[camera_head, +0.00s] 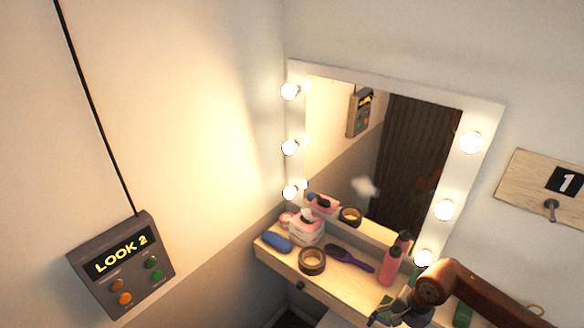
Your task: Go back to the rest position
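My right arm comes in from the right at the bottom edge, brown and jointed. Its dark gripper (393,314) is low in the picture, in front of the dressing shelf (337,283). Its fingers are small and partly cut off, so I cannot tell whether they are open or shut or hold anything. My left gripper is not in view.
A wall box (122,264) reading "LOOK 2" hangs at the left. The shelf below the bulb-lit mirror (350,150) holds a tissue box (306,232), tape roll (312,262), hairbrush (350,258) and pink bottle (391,265). A hook board (530,185) is at right.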

